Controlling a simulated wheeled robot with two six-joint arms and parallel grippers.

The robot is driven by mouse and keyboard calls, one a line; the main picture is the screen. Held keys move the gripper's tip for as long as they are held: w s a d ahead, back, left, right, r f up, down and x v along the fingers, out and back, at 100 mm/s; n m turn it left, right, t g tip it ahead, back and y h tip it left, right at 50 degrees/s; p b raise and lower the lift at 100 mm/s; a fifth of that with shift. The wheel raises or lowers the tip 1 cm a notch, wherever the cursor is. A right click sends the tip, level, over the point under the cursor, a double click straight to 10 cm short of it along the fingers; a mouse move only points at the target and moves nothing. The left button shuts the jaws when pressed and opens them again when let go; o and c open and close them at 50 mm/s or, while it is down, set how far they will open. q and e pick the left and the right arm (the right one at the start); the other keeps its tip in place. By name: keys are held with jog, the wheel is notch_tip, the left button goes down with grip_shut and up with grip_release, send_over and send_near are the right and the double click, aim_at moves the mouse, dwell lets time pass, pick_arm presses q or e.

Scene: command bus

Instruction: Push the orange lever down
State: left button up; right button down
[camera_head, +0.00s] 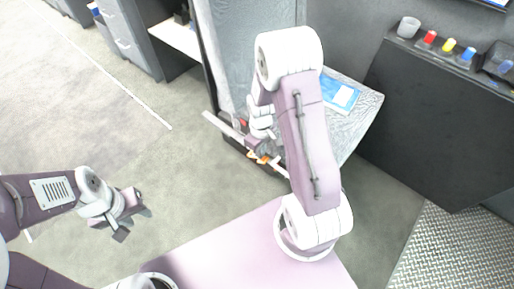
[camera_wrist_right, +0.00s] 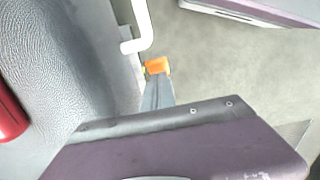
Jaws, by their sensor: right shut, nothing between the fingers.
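The orange lever (camera_head: 258,158) shows as a small orange piece beside the seat base, partly hidden by my right arm. In the right wrist view the orange lever (camera_wrist_right: 157,65) is at the upper middle, at the tip of my right gripper (camera_wrist_right: 156,80). The right gripper's grey fingers are shut with nothing between them. Whether they touch the lever or are just in front of it, I cannot tell. In the head view my right gripper (camera_head: 264,148) is close to the lever. My left gripper (camera_head: 134,222) is open and empty over the floor at the left.
A white bar (camera_wrist_right: 138,30) stands close to the lever. A grey textured seat (camera_wrist_right: 60,60) and a red cylinder (camera_wrist_right: 8,115) are at the left there. The floor (camera_head: 170,180) between my arms is clear.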

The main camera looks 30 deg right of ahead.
aim_at(266, 161)
jog(key=shift+s+f, duration=0.1)
jog(key=shift+s+d+f, duration=0.1)
jog(key=shift+s+d, duration=0.05)
jog(key=shift+s, duration=0.05)
jog(key=shift+s+d+f+p, duration=0.3)
jog(key=shift+s+f+p, duration=0.35)
jog(key=shift+s+f, duration=0.15)
jog(key=shift+s+d+f, duration=0.15)
jog(key=shift+s+f, duration=0.05)
jog(key=shift+s, duration=0.05)
jog(key=r+p, duration=0.1)
jog(key=w+r+p, duration=0.1)
jog(key=r+p, duration=0.3)
jog(key=shift+w+a, duration=0.35)
jog(key=shift+a, duration=0.05)
notch_tip(266, 161, up, 8)
jog(key=s+p, duration=0.2)
jog(key=p, duration=0.2)
jog(key=shift+d, duration=0.45)
jog(key=shift+r, duration=0.1)
